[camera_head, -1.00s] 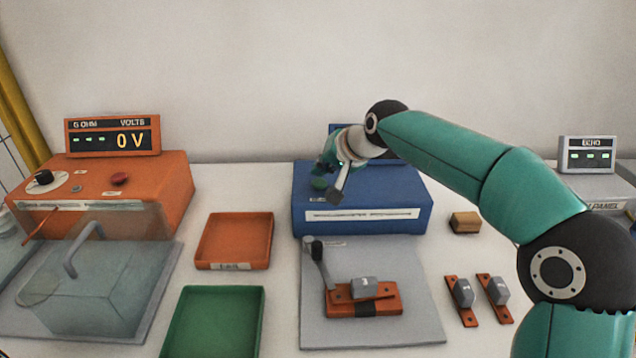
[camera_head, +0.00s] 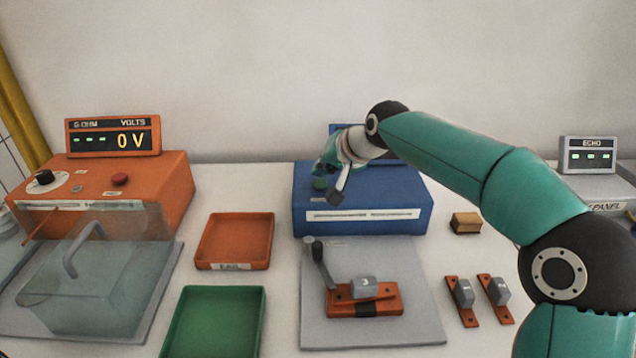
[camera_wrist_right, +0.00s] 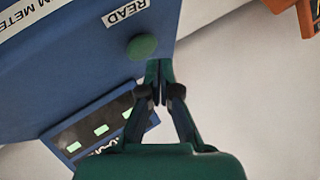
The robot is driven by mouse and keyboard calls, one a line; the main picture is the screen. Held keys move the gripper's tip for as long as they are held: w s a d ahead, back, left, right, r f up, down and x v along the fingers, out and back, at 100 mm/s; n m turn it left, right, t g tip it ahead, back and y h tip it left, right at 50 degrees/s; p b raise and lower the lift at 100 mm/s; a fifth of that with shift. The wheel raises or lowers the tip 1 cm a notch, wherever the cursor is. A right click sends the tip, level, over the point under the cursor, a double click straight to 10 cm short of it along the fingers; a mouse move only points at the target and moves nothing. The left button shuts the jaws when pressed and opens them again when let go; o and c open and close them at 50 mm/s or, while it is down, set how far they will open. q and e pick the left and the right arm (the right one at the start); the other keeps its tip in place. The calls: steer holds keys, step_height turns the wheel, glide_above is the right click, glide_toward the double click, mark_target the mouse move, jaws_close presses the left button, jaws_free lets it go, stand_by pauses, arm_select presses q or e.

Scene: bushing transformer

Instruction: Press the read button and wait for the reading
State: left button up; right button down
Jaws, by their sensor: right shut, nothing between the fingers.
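The blue meter (camera_head: 400,190) stands at the back middle of the table. Its green read button (camera_head: 320,184) is on the left of its top face. In the right wrist view the button (camera_wrist_right: 142,46) sits beside a label that says READ. My right gripper (camera_wrist_right: 159,66) is shut and empty, its fingertips close to the button; I cannot tell whether they touch it. In the head view the arm and wrist hide most of the meter's display, but in the wrist view the display (camera_wrist_right: 102,130) shows green dashes. My left gripper is not in view.
A clamp fixture with a lever holds a grey part (camera_head: 363,287) on the grey plate (camera_head: 420,300). An orange tray (camera_head: 234,240) and a green tray (camera_head: 213,325) lie left. An orange voltage unit (camera_head: 150,190) reads 0 V behind a clear cover (camera_head: 90,290).

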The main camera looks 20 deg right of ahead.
mark_target(322, 183)
steer(key=shift+f, duration=0.35)
steer(key=shift+f+b, duration=0.55)
stand_by(0.6)
steer(key=shift+r, duration=0.1)
steer(key=shift+r+p, duration=0.9)
step_height(322, 183, up, 5)
steer(key=p, duration=0.4)
steer(key=shift+p, duration=0.3)
stand_by(0.6)
